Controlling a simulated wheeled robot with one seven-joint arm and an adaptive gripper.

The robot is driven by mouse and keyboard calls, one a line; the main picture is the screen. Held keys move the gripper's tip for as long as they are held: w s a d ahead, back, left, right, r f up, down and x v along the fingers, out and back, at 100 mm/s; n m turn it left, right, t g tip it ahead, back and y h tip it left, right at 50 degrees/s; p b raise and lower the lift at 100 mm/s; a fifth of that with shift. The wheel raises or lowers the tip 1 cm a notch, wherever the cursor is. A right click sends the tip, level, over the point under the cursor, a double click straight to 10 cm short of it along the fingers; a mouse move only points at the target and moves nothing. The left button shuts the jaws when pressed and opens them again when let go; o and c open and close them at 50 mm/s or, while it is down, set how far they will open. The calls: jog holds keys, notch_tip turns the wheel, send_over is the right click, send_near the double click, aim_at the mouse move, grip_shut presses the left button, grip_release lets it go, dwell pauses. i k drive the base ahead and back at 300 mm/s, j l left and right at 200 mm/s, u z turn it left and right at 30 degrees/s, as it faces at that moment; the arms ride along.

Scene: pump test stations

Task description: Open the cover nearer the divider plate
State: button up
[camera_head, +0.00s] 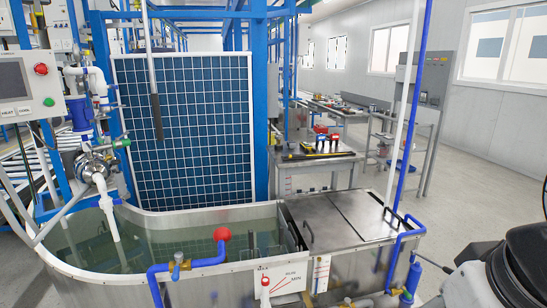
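Two flat grey metal covers lie side by side over the right end of the water tank (110,283). The left cover (325,222) is beside the divider plate (291,238), which stands at the edge of the open water. It lies flat and shut, with a dark bar handle (309,236) near its left edge. The right cover (366,212) also lies flat, with a dark handle (391,214) near its right edge. A dark and pale part at the lower right looks like my arm. My gripper's fingertips do not show.
A blue pipe with a valve (178,265) and a red ball (222,234) are at the tank's front. Upright white and blue pipes (408,110) rise at the covers' right end. A workbench (320,157) stands behind; floor (480,185) is open at right.

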aim_at(323, 226)
jog(key=i+j+z, duration=0.1)
jog(key=i+j, duration=0.2)
jog(key=i, duration=0.25)
jog(key=i+j+z, duration=0.1)
jog(key=i+j, duration=0.3)
jog(key=i, duration=0.15)
